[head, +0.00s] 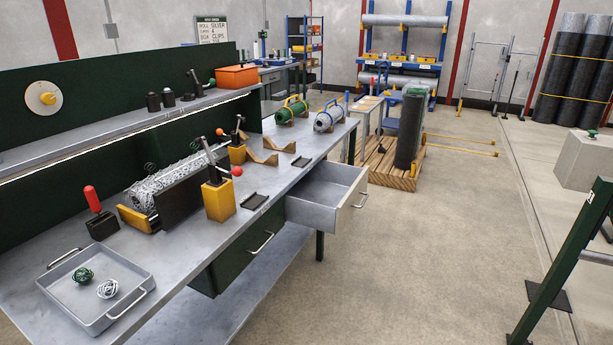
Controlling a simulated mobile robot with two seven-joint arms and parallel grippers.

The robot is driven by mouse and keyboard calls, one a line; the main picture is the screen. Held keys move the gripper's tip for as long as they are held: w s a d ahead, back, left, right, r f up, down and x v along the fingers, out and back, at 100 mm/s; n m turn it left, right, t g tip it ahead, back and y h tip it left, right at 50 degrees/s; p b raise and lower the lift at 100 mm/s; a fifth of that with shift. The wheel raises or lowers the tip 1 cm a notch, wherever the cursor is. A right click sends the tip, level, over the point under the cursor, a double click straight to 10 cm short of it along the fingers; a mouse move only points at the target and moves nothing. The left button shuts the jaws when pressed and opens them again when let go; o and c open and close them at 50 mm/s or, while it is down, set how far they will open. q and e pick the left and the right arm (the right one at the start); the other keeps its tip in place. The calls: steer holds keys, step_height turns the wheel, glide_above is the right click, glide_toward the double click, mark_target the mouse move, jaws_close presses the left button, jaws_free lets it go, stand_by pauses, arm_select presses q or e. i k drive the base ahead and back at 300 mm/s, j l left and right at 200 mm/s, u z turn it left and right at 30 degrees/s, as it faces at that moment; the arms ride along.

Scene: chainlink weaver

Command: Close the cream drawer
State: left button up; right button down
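The cream drawer (352,203) stands pulled out from the right end of the green workbench (230,262). Its pale front faces right and carries a metal bar handle (362,200). The grey inside of the drawer shows from above, and it looks empty. A dark green drawer front with its own handle (262,243) sits to its left, flush with the bench. Neither of my grippers shows in the head view.
On the bench are a grey tray (60,288) with two wire balls, a mesh roll in a yellow-ended holder (134,218), and a green cylinder (292,110). A pallet (385,172) stands behind the drawer. A green frame (565,262) stands at right. Floor (440,240) before the drawer is clear.

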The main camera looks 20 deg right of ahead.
mark_target(326, 198)
steer(key=i+l+u, duration=0.15)
steer(key=l, duration=0.2)
steer(key=i+l+u, duration=0.1)
steer(key=l, duration=0.25)
steer(key=i+l+u, duration=0.15)
steer(key=l, duration=0.25)
steer(key=i+l+u, duration=0.1)
steer(key=l, duration=0.3)
steer(key=i+l+u, duration=0.15)
steer(key=l, duration=0.25)
steer(key=i, duration=0.1)
